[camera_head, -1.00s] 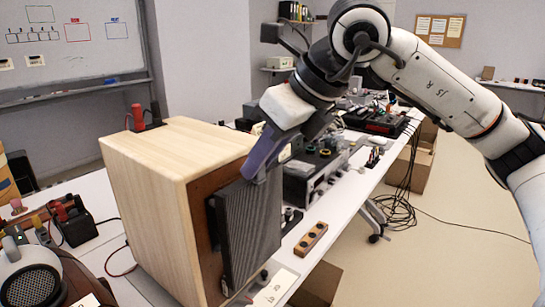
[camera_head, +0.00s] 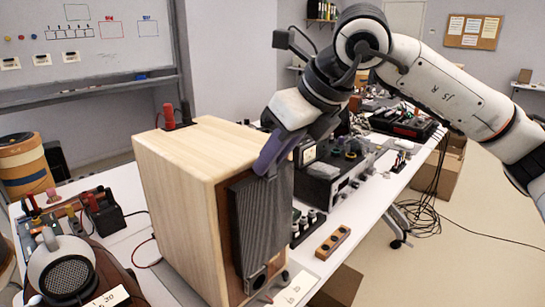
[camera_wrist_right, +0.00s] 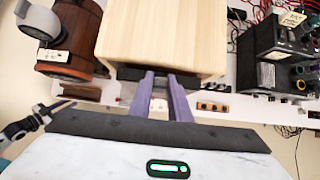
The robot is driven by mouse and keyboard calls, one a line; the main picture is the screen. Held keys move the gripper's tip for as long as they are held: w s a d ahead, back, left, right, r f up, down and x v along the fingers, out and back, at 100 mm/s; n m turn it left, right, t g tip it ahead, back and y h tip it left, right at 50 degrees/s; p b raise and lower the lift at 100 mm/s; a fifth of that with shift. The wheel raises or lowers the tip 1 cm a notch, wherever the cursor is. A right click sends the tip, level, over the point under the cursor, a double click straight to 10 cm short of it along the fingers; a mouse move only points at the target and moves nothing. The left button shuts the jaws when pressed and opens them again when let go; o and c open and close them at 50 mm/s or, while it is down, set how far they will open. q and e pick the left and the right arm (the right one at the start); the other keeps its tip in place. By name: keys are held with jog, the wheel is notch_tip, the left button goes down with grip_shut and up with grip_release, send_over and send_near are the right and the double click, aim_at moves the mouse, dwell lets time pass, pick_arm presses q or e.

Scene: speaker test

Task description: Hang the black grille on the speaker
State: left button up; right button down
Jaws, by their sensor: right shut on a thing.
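The speaker (camera_head: 178,200) is a pale wooden box on the white table, with a darker brown front facing right. The black grille (camera_head: 262,225) is a ribbed upright panel in front of that face, close to it. Whether they touch cannot be told. My right gripper (camera_head: 268,170) has purple fingers and is shut on the grille's top edge. In the right wrist view, the fingers (camera_wrist_right: 163,88) reach a dark strip of the grille (camera_wrist_right: 130,74) beside the speaker's pale top (camera_wrist_right: 165,35). A round driver part shows below the grille.
Black-and-grey instruments (camera_head: 330,178) stand behind the grille on the table. A small wooden block with black knobs (camera_head: 333,242) lies right of the grille. Floor at right has cables.

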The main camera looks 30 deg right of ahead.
jog(key=shift+s+d+r+b, duration=0.1)
jog(key=shift+s+r+b, duration=0.05)
jog(key=shift+s+b, duration=0.2)
jog(key=shift+w, duration=0.1)
dwell(1.8)
jog(key=shift+w+a, duration=0.2)
jog(key=shift+w, duration=0.35)
dwell(0.9)
jog(key=shift+s+b, duration=0.1)
jog(key=shift+b, duration=0.2)
dwell(0.7)
jog(key=shift+f+b, duration=0.65)
jog(key=shift+b, duration=0.05)
dwell(0.8)
jog(key=c, duration=1.6)
grip_release()
jog(key=shift+o, duration=0.2)
